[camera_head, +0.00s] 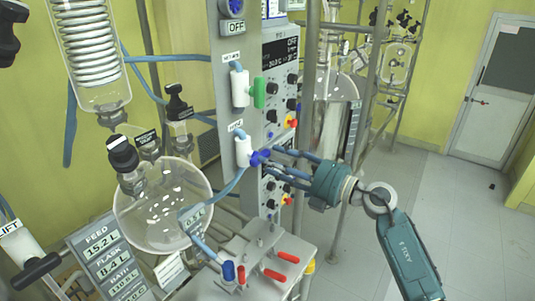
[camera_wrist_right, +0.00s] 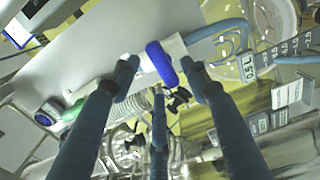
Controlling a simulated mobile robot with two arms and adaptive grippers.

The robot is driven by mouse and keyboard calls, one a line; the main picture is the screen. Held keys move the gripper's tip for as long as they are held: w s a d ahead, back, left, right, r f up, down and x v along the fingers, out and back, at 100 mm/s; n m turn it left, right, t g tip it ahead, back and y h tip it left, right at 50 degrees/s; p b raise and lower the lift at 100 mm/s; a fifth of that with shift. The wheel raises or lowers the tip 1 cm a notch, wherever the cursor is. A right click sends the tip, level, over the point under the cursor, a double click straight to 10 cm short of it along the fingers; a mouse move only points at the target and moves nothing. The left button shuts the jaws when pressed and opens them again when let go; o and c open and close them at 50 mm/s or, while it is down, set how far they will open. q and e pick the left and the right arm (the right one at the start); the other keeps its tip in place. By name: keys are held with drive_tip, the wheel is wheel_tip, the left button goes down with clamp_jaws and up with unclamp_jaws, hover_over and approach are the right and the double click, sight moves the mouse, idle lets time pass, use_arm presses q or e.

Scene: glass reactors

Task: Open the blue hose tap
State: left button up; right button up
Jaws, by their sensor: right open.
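The blue hose tap (camera_head: 259,158) has a blue handle on a white valve body (camera_head: 243,151), on the side of the grey control column. A blue hose runs down from the valve. My right gripper (camera_head: 272,160) reaches in from the right with its fingers open, and its tips are at the blue handle. In the right wrist view the blue handle (camera_wrist_right: 161,62) lies between the two spread upper fingertips, tilted, with a third finger below. I cannot tell whether any finger touches it. My left gripper is not in view.
A green tap (camera_head: 258,92) sits just above on the same column (camera_head: 225,95). A round glass flask (camera_head: 160,205) and hoses fill the left. Red and blue handled valves (camera_head: 275,274) stand on a metal block below. Open floor (camera_head: 455,215) lies to the right.

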drive_tip(key=shift+x, duration=1.3)
clamp_jaws()
drive_tip(key=shift+s+a+f+n+b, duration=0.1)
drive_tip(key=shift+f+n+b, duration=0.05)
drive_tip(key=shift+n+b, duration=2.65)
drive_tip(key=shift+s+f+n+b, duration=0.1)
drive_tip(key=shift+n+b, duration=2.25)
drive_tip(key=shift+n, duration=0.7)
drive_tip(key=shift+s+a+f+n+b, duration=0.1)
drive_tip(key=shift+f+n+b, duration=0.05)
drive_tip(key=shift+n+b, duration=2.65)
